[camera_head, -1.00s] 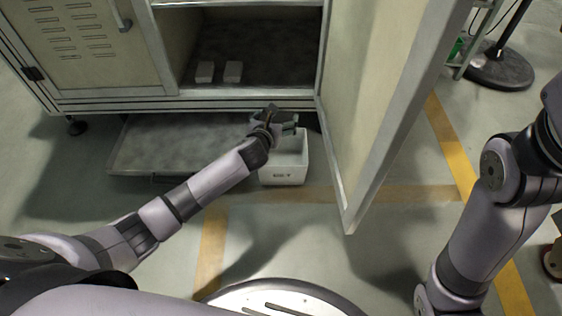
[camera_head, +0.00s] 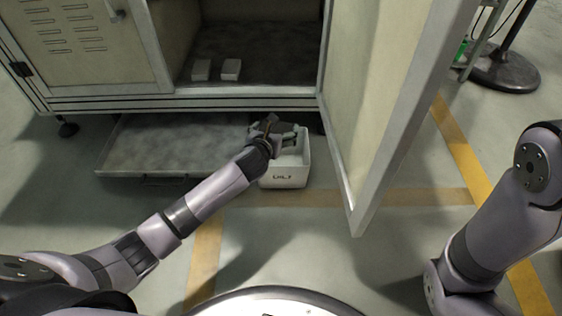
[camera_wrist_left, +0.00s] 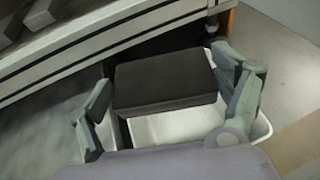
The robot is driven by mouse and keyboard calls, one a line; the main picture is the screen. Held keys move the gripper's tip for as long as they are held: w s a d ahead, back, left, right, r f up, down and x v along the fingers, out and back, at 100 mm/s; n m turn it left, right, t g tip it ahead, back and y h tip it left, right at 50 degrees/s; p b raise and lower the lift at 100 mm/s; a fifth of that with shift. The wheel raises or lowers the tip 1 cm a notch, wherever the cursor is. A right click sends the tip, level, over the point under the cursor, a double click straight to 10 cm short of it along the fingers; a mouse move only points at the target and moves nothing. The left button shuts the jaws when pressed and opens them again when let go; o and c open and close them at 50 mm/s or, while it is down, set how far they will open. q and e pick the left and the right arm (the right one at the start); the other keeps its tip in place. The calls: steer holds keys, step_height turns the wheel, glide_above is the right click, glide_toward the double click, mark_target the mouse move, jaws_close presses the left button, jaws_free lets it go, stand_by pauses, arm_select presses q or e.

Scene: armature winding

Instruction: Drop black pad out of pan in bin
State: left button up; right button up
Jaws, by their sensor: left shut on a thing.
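The black pad (camera_wrist_left: 165,80) is a dark flat block, seen in the left wrist view between the fingers of my left gripper (camera_wrist_left: 167,76). My left gripper is shut on it, above the white bin (camera_wrist_left: 170,127). In the head view, my left gripper (camera_head: 279,130) is over the back part of the bin (camera_head: 287,180), which stands on the floor and has dark lettering on its front. The pad is hard to make out there. The pan (camera_head: 150,160) is a wide grey tray left of the bin, under the cabinet. My right gripper is out of view.
The cabinet (camera_head: 230,104) stands behind the bin, with two small pale blocks (camera_head: 231,69) inside. Its open door (camera_head: 385,110) stands just right of the bin. A dark round stand base (camera_head: 503,72) is at the upper right. Floor in front of the bin is clear.

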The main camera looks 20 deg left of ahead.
arm_select(q)
steer(key=o, duration=1)
steer(key=v, duration=1.2)
